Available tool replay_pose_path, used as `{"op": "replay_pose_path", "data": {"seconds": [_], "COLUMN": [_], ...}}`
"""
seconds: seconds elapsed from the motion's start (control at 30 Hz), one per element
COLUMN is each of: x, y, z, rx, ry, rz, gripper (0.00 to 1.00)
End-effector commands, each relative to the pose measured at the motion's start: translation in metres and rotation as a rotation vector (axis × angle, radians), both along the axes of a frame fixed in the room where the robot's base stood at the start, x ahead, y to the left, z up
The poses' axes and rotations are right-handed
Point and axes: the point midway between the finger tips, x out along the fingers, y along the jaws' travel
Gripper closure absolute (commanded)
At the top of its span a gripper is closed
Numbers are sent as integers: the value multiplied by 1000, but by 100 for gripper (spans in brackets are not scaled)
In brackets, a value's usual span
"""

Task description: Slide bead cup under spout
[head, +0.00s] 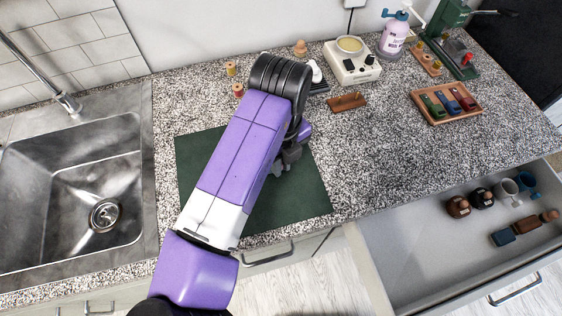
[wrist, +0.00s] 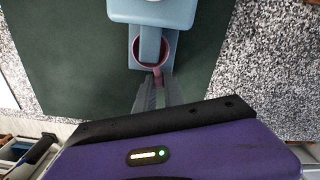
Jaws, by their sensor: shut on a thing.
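In the wrist view, a mauve-pink cup (wrist: 153,75) stands at a pale blue-grey dispenser (wrist: 152,12) on the dark green mat (wrist: 65,50). A narrow blue part of the dispenser covers the middle of the cup in this view, with pink rim showing at both sides. The cup's inside is mostly hidden. My gripper (wrist: 157,88) is shut on the near side of the cup, at what looks like its handle. In the head view my gripper (head: 282,165) is low over the mat (head: 300,195), and my arm hides the cup and dispenser.
A sink (head: 70,185) lies at the left. An open drawer (head: 400,270) with mugs and small items juts out at the right front. The counter right of the mat is clear.

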Motion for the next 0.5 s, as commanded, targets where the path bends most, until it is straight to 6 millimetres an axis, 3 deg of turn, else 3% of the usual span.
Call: {"op": "replay_pose_path", "data": {"seconds": [0.5], "x": [0], "y": [0], "z": [-4], "rx": [0], "ry": [0], "rz": [0], "gripper": [100]}}
